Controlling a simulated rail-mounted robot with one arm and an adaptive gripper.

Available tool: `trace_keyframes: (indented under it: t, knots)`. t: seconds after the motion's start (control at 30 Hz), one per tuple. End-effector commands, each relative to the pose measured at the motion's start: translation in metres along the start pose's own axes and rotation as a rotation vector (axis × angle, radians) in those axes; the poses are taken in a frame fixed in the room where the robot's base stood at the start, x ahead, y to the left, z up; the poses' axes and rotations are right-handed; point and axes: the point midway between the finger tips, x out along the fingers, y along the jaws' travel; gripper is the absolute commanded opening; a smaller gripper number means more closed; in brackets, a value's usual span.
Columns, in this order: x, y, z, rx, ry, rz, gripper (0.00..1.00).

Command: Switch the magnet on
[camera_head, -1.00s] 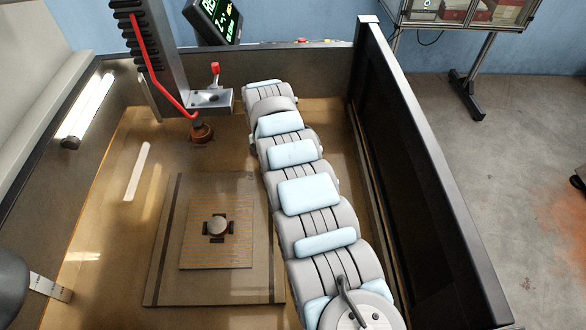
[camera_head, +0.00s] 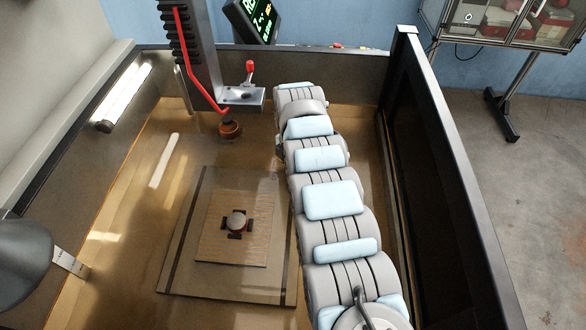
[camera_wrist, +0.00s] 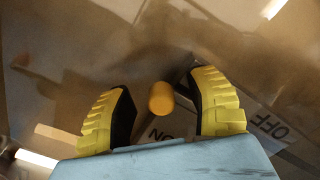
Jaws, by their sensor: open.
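In the wrist view, a short yellow knob (camera_wrist: 161,98) stands between the two yellow-padded fingers of my gripper (camera_wrist: 163,106). The gripper is open, with gaps on both sides of the knob. Below it is a light plate (camera_wrist: 255,148) marked ON near the knob and OFF to the right. Whether the knob's lever stands at ON or OFF is unclear. In the head view my arm hides the gripper, the knob and the plate.
A square workpiece with a round centre piece (camera_head: 237,221) lies on the tank floor. A dark column (camera_head: 194,50) with a red cable and a red-tipped lever (camera_head: 250,68) stands left of my arm. Tank walls (camera_head: 440,170) bound the right side. A monitor (camera_head: 252,18) is behind.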

Motion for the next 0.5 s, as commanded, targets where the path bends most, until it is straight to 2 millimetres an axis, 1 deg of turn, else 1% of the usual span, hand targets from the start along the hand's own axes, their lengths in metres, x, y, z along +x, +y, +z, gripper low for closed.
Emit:
trace_keyframes:
  t: [0.13,0.27,0.37,0.5]
  knots:
    - [-0.005,0.000,0.000,0.000,-0.001,0.000,0.49]
    - [-0.018,0.001,0.001,0.000,-0.003,0.002,0.49]
    - [-0.032,0.001,0.002,0.001,-0.005,0.005,0.49]
    - [-0.057,0.001,0.002,0.000,-0.004,0.003,0.49]
